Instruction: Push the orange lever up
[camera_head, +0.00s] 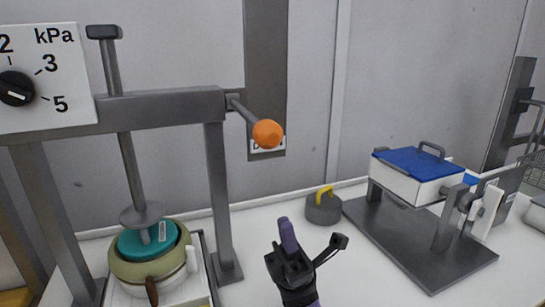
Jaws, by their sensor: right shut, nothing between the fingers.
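The orange lever is a grey rod ending in an orange ball knob (267,133). It juts out from the right end of a grey metal frame and tilts down toward the front right. A dark panel with a partly covered label stands behind the knob. My right gripper (287,235) is dark with purple parts and points upward at the lower middle. It is shut and empty, below the knob and apart from it in the picture. My left gripper is not in view.
A press plunger stands over a teal and olive pot (150,250) at left. A kPa dial (17,89) is at upper left. A grey weight (324,208) with a yellow handle and a blue-lidded box (415,175) on a stand are at right. White counter (370,283) is bare at the front.

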